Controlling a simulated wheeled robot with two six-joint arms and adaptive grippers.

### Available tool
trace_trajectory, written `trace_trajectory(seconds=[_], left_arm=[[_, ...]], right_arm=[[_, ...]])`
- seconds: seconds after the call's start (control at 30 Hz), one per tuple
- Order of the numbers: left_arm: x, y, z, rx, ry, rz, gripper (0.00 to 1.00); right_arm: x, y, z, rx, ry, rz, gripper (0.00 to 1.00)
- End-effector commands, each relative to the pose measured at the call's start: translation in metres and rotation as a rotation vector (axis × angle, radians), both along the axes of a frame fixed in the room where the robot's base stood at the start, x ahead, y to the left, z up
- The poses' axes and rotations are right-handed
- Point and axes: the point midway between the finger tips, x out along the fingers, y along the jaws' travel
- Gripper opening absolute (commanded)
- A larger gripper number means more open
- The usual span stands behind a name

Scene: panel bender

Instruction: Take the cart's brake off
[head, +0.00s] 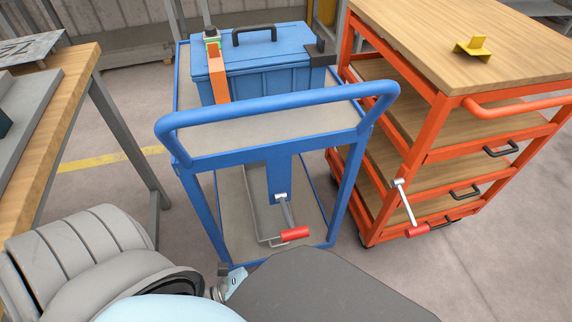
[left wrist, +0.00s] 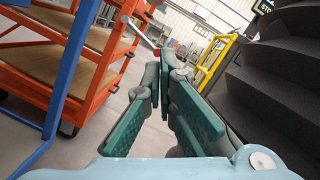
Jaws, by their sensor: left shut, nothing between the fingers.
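The blue cart (head: 278,112) stands in front of me in the head view. A lever with a red grip (head: 295,234) hangs from its blue upright plate, angled down to the right. The orange cart (head: 440,125) to its right has a similar lever with a red grip (head: 417,231); this one seems to show in the left wrist view (left wrist: 157,52), beyond my fingers. My left gripper (left wrist: 165,62) has teal-padded fingers, shut with nothing between them. In the head view its fingers are hidden behind my arm. One blue cart leg (left wrist: 68,75) stands left of it. My right gripper is not seen.
A blue lidded toolbox (head: 262,62) with an orange strap sits on the blue cart. A yellow bracket (head: 473,47) lies on the orange cart's wooden top. A wooden workbench (head: 62,95) stands at the left. Open floor lies between bench and blue cart.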

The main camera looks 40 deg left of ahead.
Motion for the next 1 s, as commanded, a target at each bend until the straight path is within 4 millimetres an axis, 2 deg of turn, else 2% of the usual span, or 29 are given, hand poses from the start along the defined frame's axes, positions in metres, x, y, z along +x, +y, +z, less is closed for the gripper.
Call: trace_trajectory(seconds=[0.2, 0.4, 1.0], left_arm=[[-0.043, 0.026, -0.009, 0.002, 0.002, -0.005, 0.00], [-0.065, 0.041, -0.014, 0.001, 0.001, -0.006, 0.00], [-0.069, 0.043, -0.014, 0.000, -0.001, -0.003, 0.00]], right_arm=[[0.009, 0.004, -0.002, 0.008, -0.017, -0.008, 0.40], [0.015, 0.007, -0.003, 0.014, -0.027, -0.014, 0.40], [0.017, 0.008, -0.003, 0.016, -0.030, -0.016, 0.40]])
